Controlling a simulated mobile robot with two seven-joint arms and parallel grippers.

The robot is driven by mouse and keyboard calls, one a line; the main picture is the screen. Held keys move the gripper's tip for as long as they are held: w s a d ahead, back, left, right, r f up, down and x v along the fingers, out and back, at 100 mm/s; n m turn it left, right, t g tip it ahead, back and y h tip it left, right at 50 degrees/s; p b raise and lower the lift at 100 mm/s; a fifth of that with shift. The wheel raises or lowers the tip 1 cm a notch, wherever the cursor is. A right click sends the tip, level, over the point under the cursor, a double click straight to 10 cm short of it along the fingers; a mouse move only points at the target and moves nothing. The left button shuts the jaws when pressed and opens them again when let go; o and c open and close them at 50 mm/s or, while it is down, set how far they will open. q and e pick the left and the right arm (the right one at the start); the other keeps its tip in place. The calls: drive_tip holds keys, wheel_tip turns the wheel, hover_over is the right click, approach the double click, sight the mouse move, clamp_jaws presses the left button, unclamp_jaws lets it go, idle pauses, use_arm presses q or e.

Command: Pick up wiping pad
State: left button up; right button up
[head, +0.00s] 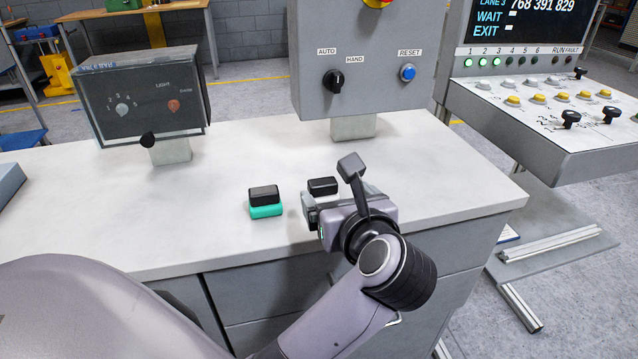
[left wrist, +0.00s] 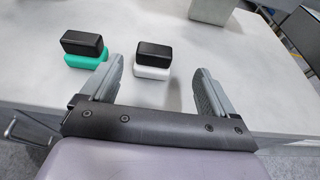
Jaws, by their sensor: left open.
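Two small block-shaped pads lie on the white worktop, and I cannot tell which one the task means. One pad has a black top and a teal base (head: 265,209); it also shows at the upper left of the left wrist view (left wrist: 86,62). The other pad has a black top (head: 322,186) and, in the left wrist view, a white base (left wrist: 152,73). My left gripper (head: 336,199) is open and empty. In the left wrist view its fingers (left wrist: 160,72) are spread, with the white-based pad showing between them, farther out. My right gripper is not in view.
The worktop (head: 230,160) is clear around the pads. A dark tilted box with knobs (head: 150,100) stands at the back left. A grey control box (head: 365,50) stands behind the pads. A console with buttons (head: 550,105) is at the right, beyond the worktop's edge.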

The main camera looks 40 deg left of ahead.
sight(324, 189)
use_arm(q)
drive_tip(key=x, duration=0.5)
drive_tip(key=shift+s+a+f+p, duration=0.2)
drive_tip(key=shift+a+p, duration=0.15)
drive_tip(key=shift+a, duration=0.15)
drive_tip(key=shift+w+a+f, duration=0.25)
drive_tip(key=shift+w+a, duration=0.2)
drive_tip(key=shift+w, duration=0.05)
drive_tip(key=shift+c, duration=0.3)
drive_tip(key=c, duration=1.1)
